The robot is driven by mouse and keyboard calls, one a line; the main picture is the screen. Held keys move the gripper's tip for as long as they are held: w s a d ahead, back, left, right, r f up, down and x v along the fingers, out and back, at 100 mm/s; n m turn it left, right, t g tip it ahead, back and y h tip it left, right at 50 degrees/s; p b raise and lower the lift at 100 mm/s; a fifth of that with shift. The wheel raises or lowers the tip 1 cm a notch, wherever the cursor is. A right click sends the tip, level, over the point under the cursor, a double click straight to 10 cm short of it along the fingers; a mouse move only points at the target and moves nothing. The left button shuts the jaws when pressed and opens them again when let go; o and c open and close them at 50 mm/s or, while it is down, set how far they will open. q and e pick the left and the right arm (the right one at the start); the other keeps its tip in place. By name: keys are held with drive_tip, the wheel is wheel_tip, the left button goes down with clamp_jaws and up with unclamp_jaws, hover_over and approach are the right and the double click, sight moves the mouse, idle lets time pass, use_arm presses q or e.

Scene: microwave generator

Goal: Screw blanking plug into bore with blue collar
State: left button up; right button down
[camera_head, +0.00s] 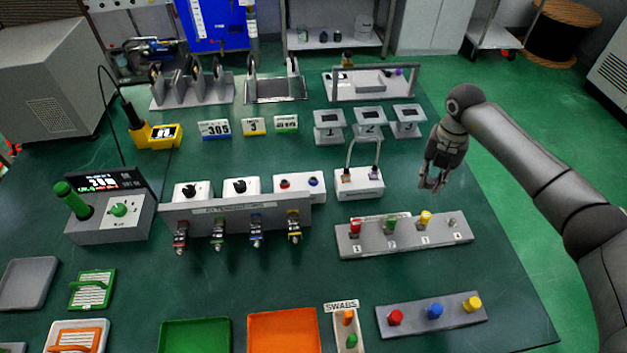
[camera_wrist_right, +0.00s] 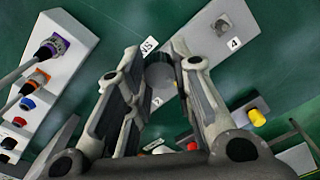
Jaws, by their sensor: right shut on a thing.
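My right gripper (camera_head: 432,184) hangs above the table, right of the white connector box and behind the numbered block. In the wrist view it (camera_wrist_right: 160,75) is shut on a dark grey cylindrical piece (camera_wrist_right: 159,73), apparently the blanking plug; in the head view the piece is hard to make out. A long grey manifold (camera_head: 236,212) stands left of centre with several coloured fittings on its front. The blue-collared fitting (camera_head: 256,232) is between the green and yellow ones, well left of the gripper. Its bore opening cannot be made out. My left gripper is not in view.
The numbered block (camera_head: 441,239) carries red, green and yellow plugs and a small grey part at 4. A white box (camera_head: 359,184) with a looped cable stands between gripper and manifold. A front strip (camera_head: 414,322) holds coloured caps. Table right of the block is clear.

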idle(0.4)
drive_tip(key=shift+s+a+r+n, duration=0.1)
drive_tip(key=shift+a+r+n, duration=0.15)
drive_tip(key=shift+n, duration=0.25)
drive_tip(key=shift+a+r+n, duration=0.1)
drive_tip(key=shift+r+n, duration=0.15)
drive_tip(key=shift+n, duration=0.25)
drive_tip(key=s+a+r+n, duration=0.6)
drive_tip(key=s+r+n, duration=0.1)
drive_tip(key=n, duration=1.1)
drive_tip(key=s+a+r+n, duration=0.1)
drive_tip(key=s+n, duration=0.6)
drive_tip(key=n, duration=0.3)
drive_tip(key=s+a+r+n, duration=0.2)
drive_tip(key=s+n, duration=0.5)
drive_tip(key=n, duration=0.4)
drive_tip(key=shift+s, duration=0.15)
